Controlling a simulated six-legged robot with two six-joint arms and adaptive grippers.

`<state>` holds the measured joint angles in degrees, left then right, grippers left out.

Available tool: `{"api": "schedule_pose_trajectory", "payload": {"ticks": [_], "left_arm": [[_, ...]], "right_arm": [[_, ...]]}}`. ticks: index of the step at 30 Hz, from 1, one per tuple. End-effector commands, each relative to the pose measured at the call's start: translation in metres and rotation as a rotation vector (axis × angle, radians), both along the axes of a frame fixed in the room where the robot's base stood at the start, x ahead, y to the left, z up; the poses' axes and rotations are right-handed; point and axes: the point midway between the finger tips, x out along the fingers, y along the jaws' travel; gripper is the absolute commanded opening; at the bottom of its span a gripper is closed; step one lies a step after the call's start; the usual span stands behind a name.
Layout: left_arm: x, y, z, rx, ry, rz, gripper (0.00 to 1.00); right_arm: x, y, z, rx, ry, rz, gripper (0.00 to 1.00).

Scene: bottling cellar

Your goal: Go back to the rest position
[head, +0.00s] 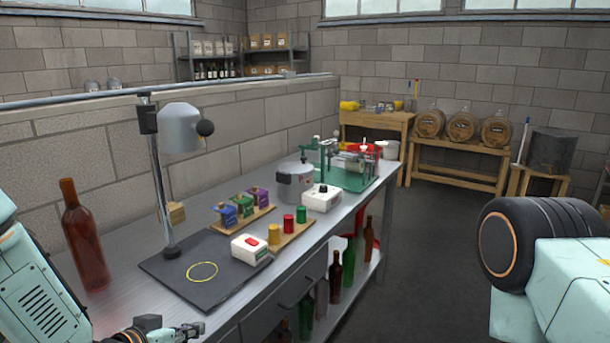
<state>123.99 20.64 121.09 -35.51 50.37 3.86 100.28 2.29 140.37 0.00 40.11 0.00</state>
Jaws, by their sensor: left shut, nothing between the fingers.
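My left gripper (188,331) shows at the bottom edge of the head view, low in front of the metal bench (133,238). Its fingers are shut with nothing between them, and it is apart from the things on the bench. Part of my left arm shows at the lower left. My right arm shows at the right edge as a pale green link and a dark round joint. My right gripper is outside the view.
A brown bottle (83,236) stands at the bench's left. A black mat (205,268) with a yellow ring lies under a lamp (180,128). A white box with a red button (250,248) and colored caps (288,222) stand farther right. Dark floor (440,240) is clear beyond.

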Motion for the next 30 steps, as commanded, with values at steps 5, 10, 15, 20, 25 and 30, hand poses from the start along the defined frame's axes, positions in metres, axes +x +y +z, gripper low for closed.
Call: {"api": "schedule_pose_trajectory", "payload": {"ticks": [5, 10, 15, 20, 25, 30], "left_arm": [[-0.067, 0.001, -0.076, 0.047, 0.254, 0.090, 0.00], [-0.158, 0.005, -0.145, 0.121, 0.528, 0.173, 0.00], [-0.255, 0.011, -0.193, 0.213, 0.776, 0.227, 0.00], [-0.322, 0.014, -0.220, 0.284, 0.922, 0.221, 0.00], [-0.347, 0.012, -0.234, 0.309, 0.972, 0.193, 0.00], [-0.348, 0.012, -0.233, 0.307, 0.974, 0.193, 0.00]], "right_arm": [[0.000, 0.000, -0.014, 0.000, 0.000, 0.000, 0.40], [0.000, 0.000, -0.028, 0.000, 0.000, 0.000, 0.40], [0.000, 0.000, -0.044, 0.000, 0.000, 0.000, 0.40], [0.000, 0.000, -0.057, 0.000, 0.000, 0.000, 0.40], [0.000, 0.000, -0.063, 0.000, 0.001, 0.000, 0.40], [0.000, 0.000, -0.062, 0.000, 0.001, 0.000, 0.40]]}}
